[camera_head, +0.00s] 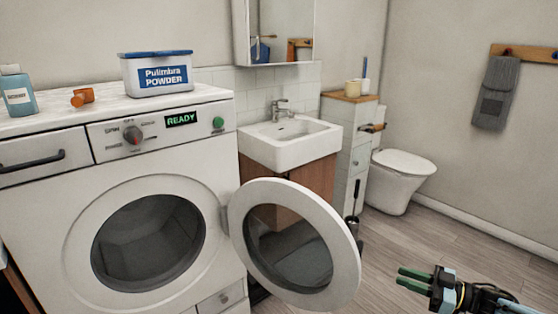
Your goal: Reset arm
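My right gripper (414,280) is at the lower right of the head view, over the floor. Its two green fingers point left and stand apart with a gap between them, and nothing shows between them. It is to the right of the open washer door and apart from it. My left gripper is not in view. The white washing machine (70,199) stands at the left, its display reading READY. Its round door (345,245) is swung open to the right. The drum (148,243) looks empty.
On the washer top are a Pulimbra powder box (130,72), an orange cap-like item (83,96) and a blue bottle (18,93). A sink (290,147), a narrow cabinet (340,111) and a toilet (400,180) stand behind. A grey towel (497,92) hangs right. Floor (440,236) is clear.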

